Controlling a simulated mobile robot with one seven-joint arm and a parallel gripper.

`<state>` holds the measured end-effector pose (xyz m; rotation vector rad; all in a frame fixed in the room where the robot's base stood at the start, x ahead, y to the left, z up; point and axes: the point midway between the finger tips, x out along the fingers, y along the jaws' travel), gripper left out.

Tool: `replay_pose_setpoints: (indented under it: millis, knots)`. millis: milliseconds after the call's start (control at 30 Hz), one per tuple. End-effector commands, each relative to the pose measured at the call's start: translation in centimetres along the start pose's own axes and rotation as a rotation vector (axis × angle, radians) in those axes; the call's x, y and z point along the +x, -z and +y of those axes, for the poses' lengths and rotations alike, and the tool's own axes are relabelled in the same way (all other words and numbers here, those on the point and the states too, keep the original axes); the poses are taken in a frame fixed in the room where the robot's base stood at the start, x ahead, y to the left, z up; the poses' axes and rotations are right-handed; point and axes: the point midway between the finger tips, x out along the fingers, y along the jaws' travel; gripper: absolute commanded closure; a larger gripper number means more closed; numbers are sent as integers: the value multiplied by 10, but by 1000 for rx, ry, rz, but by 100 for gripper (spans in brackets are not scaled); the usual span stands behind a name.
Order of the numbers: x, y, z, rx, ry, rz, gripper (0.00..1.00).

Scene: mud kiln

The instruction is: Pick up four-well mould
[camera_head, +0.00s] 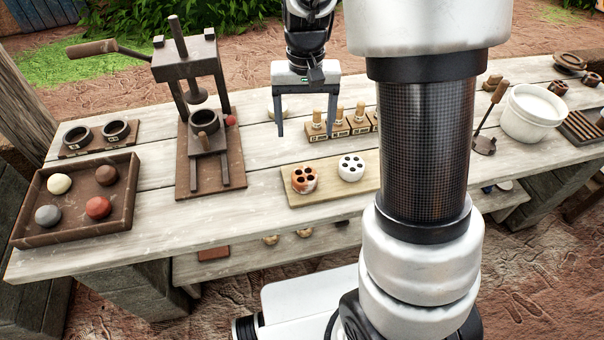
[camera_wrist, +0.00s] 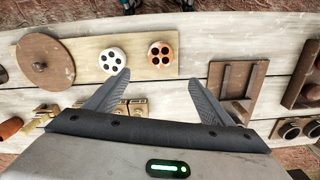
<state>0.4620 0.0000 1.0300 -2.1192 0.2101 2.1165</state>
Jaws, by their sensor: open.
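The four-well mould (camera_head: 304,180) is a small round block, orange with white patches, with four dark holes in its top. It sits upright on the front left of a pale wooden board (camera_head: 325,194). A white round block with more holes (camera_head: 351,168) stands beside it. In the wrist view the mould (camera_wrist: 160,53) lies just beyond my fingertips, roughly between their lines. My gripper (camera_head: 306,133) is open and empty, pointing down above the table behind the mould. Its two fingers also show in the wrist view (camera_wrist: 164,78), and neither touches the mould.
A wooden press (camera_head: 188,70) stands left of my gripper. Stamps with wooden handles (camera_head: 338,122) stand close on the right. A tray of coloured balls (camera_head: 118,219) is far left. A white bucket (camera_head: 532,113) is at right. A round brown disc (camera_wrist: 45,62) shares the board.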

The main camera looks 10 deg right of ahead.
Motion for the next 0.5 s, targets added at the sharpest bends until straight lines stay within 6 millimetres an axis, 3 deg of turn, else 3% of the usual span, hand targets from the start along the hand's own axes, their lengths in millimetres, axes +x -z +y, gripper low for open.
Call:
replay_pose_setpoints:
  millis: [500]
  knots:
    - [104, -2, 0, 0, -1, -4, 25]
